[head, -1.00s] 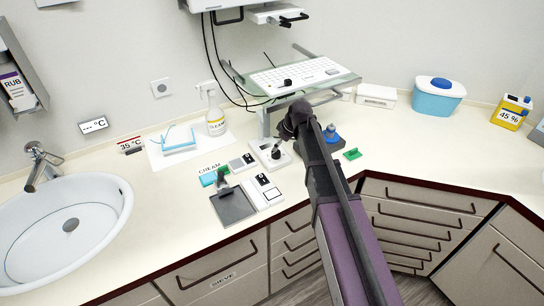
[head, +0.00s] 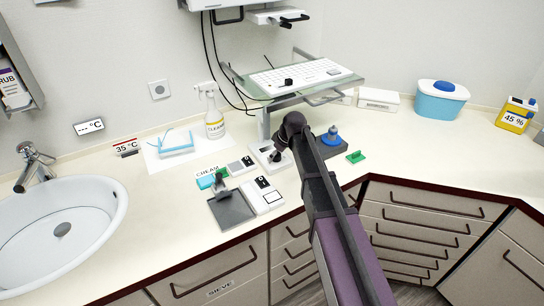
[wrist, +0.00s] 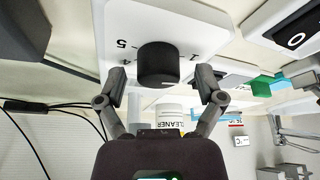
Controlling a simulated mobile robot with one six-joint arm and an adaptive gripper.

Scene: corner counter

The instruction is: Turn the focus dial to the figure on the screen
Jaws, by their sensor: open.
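The focus dial is a black round knob (wrist: 157,64) on a white box, with figures around it; a 5, a 4 and a 1 show in the wrist view. A pale line marks the knob's lower right edge. My gripper (wrist: 163,86) is open, with one finger on each side of the knob and visible gaps between. In the head view my gripper (head: 276,158) is over the white dial box (head: 258,149), and my arm hides part of it. A monitor (head: 216,4) is cut off at the top edge; no figure on it shows.
Close to the left are a switch box (head: 240,166), a dark plate (head: 231,211) and a white switch box (head: 270,199). A blue-knobbed device (head: 332,135) and a green piece (head: 355,157) lie to the right. A keyboard shelf (head: 338,86) overhangs behind.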

